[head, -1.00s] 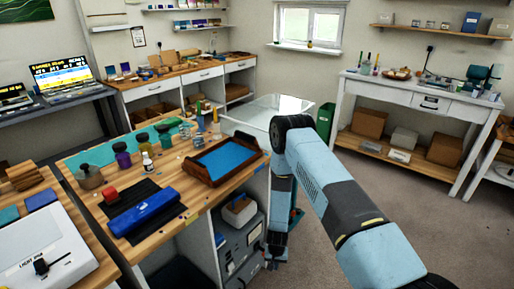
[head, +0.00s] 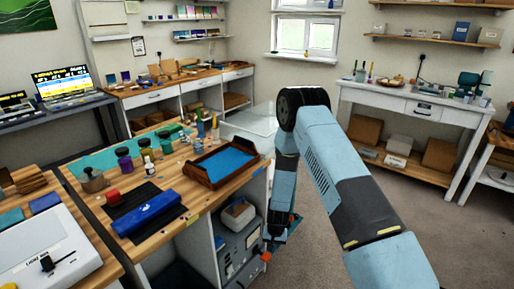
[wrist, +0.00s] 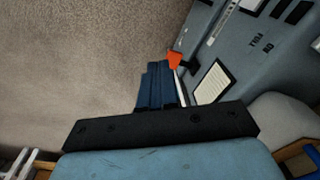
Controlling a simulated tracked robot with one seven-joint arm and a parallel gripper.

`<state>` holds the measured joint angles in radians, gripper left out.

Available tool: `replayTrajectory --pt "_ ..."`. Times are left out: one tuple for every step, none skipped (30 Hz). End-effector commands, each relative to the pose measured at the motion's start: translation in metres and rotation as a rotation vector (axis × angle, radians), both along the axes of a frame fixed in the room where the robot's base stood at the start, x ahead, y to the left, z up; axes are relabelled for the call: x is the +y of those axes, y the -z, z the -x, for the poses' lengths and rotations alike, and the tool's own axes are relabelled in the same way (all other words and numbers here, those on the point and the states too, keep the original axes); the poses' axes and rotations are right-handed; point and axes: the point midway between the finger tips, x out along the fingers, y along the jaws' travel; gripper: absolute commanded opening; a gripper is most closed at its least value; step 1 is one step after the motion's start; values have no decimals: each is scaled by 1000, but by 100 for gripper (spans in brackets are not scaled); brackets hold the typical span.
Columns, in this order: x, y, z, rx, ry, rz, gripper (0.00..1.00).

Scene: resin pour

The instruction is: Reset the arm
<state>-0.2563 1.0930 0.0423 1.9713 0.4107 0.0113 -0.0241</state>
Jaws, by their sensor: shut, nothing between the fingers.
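My arm, light blue and dark grey, crosses the right half of the head view, bends at a high elbow and hangs down beside the workbench. My gripper (head: 268,250) is small and partly unclear there, low in front of the grey machine under the bench. In the wrist view my gripper (wrist: 156,84) shows its dark blue fingers together, with nothing held. A small orange piece (wrist: 175,59) shows just past the fingertips; I cannot tell whether they touch it.
The wooden workbench (head: 190,222) carries a brown tray with a blue inside (head: 222,164), a blue roll (head: 148,212) and several jars. The grey machine (head: 238,246) sits close left of my gripper. A white table (head: 415,98) stands at the back right. Open carpet (head: 385,180) lies between.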

Motion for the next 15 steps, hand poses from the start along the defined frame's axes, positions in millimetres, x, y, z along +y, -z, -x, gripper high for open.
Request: replayTrajectory --pt "-1 -22 -9 -15 -2 -8 0" --pt "-1 -33 -13 -21 -3 -13 0" --pt "-2 -48 -17 -27 -6 -18 0" --pt "-3 -59 -19 -31 -8 -21 0" --pt "-4 -70 -22 -36 -11 -25 0" --pt "-5 -84 -26 -43 -15 -29 0" --pt "-6 -95 -28 -49 -17 -32 0" --pt "-7 -106 -30 -53 -19 -35 0" --pt "-8 -120 -32 -59 -21 -39 0" --pt "-10 -131 -34 -66 -23 -42 0" --pt "-11 -142 -35 -69 -25 -44 0" --pt "-13 -156 -36 -77 -29 -47 0" --pt "-14 -167 -37 -82 -31 -50 0" --pt "-16 -178 -37 -86 -34 -52 0" --pt "-18 -192 -38 -94 -36 -55 0"
